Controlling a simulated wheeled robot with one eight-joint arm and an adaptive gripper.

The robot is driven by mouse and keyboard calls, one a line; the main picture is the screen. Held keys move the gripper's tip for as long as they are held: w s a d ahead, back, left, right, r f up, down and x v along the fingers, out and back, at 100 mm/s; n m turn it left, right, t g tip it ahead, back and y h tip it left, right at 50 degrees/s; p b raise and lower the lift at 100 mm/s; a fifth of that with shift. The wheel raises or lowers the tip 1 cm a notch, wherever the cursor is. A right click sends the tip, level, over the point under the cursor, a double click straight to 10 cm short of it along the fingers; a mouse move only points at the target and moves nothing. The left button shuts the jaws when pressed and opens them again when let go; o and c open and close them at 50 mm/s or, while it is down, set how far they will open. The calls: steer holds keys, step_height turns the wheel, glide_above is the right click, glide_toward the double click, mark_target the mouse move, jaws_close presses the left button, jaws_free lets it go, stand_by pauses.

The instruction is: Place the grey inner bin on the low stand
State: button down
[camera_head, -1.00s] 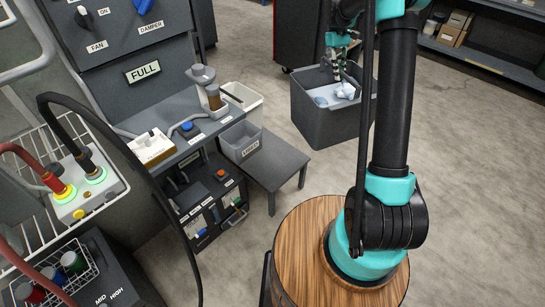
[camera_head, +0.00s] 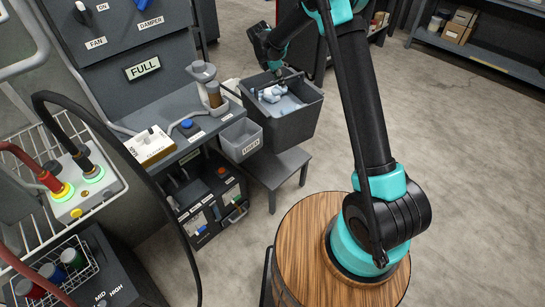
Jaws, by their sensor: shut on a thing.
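The grey inner bin (camera_head: 293,126) is a large open tub with pale crumpled things inside. It hangs tilted, over or against the back right part of the low stand (camera_head: 268,172); whether it touches the stand's top I cannot tell. My gripper (camera_head: 279,78) is at the bin's far upper edge and is shut on it, its fingertips partly hidden.
A console with a FULL sign (camera_head: 142,68) stands left of the stand, with a cup dispenser (camera_head: 206,82) on its ledge. A pale container behind the stand is mostly hidden by the bin. Shelves (camera_head: 480,50) stand at the back right. The floor to the right is clear.

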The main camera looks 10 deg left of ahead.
steer(key=a+f+n, duration=0.1)
steer(key=f, duration=0.6)
steer(key=a+f, duration=0.1)
steer(key=f, duration=0.6)
steer(key=a+f+n, duration=0.1)
steer(key=f, duration=0.6)
steer(key=shift+s+a+n+t+y, duration=0.15)
steer(key=shift+a+n+t+y, duration=0.15)
steer(key=shift+t+y, duration=0.1)
steer(key=c, duration=1.5)
jaws_free()
steer(key=shift+c, duration=0.2)
